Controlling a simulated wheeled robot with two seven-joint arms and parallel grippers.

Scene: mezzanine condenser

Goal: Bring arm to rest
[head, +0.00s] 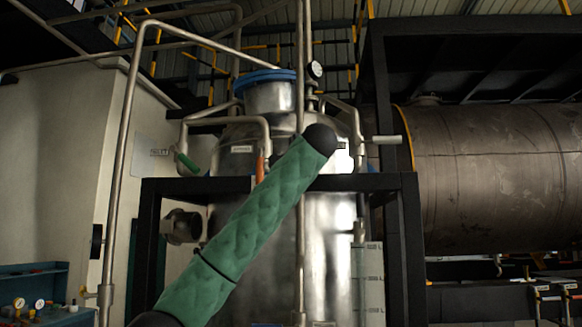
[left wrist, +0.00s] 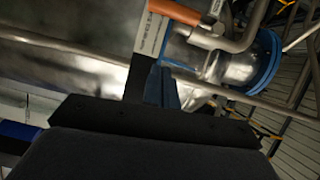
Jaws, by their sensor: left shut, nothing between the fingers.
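My left arm, in a green quilted sleeve with black ends, crosses the head view from bottom left to the centre, in front of the steel vessel (head: 340,215). Its gripper does not show in the head view. In the left wrist view the dark gripper body fills the bottom, and the narrow blue fingers (left wrist: 167,90) are shut with nothing between them. They point toward the vessel's pipework. An orange valve handle (left wrist: 175,12) with a white label shows beyond them, and I cannot tell the gap. My right gripper is not in view.
The orange handle (head: 260,168) and a green handle (head: 187,162) sit on pipes left of centre. A black frame (head: 365,183) surrounds the vessel. A blue-rimmed flange (head: 268,77) and gauge (head: 315,70) are on top. A large horizontal tank (head: 495,175) stands at right.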

